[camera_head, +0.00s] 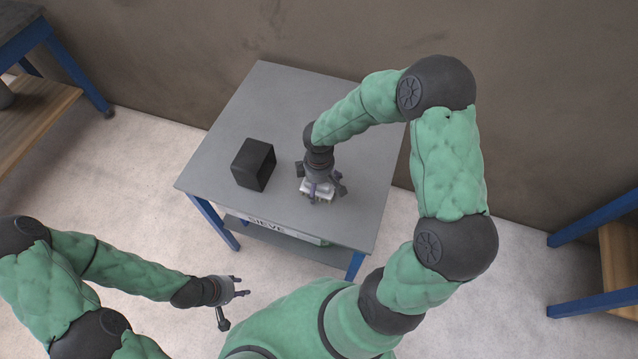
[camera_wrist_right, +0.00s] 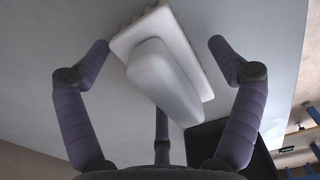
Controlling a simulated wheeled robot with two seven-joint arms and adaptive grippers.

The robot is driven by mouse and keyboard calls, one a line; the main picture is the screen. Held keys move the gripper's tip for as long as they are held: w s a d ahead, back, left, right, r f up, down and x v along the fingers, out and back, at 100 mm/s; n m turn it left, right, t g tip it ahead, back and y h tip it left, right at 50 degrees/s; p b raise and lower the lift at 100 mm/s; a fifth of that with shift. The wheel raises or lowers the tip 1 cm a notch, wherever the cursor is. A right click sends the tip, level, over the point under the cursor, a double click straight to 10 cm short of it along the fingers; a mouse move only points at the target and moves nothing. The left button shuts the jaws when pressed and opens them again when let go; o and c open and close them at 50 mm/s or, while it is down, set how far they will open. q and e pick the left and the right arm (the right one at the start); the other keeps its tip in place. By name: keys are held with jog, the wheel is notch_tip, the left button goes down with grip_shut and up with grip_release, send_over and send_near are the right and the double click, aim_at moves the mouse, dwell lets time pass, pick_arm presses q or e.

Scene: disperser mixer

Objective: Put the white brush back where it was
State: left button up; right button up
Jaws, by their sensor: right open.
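The white brush (camera_head: 316,187) lies on the grey table, largely hidden under my right gripper in the head view. In the right wrist view the brush (camera_wrist_right: 165,65) shows its white handle and flat base with pale bristles at the edge. My right gripper (camera_head: 322,192) is above the brush with its fingers spread open. In the wrist view two fingers are on either side of the brush with visible gaps, and a third is below. My left gripper (camera_head: 238,292) is off the table at the lower left, with its fingers apart and nothing in them.
A lower shelf (camera_head: 265,240) carries a box labelled SIEVE (camera_head: 290,231). The table's back and right are clear. Other blue-framed benches stand at the left and right.

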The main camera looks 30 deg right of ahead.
jog(key=shift+r, duration=0.1)
notch_tip(320, 180, up, 12)
jog(key=p, duration=0.5)
jog(key=shift+r, duration=0.1)
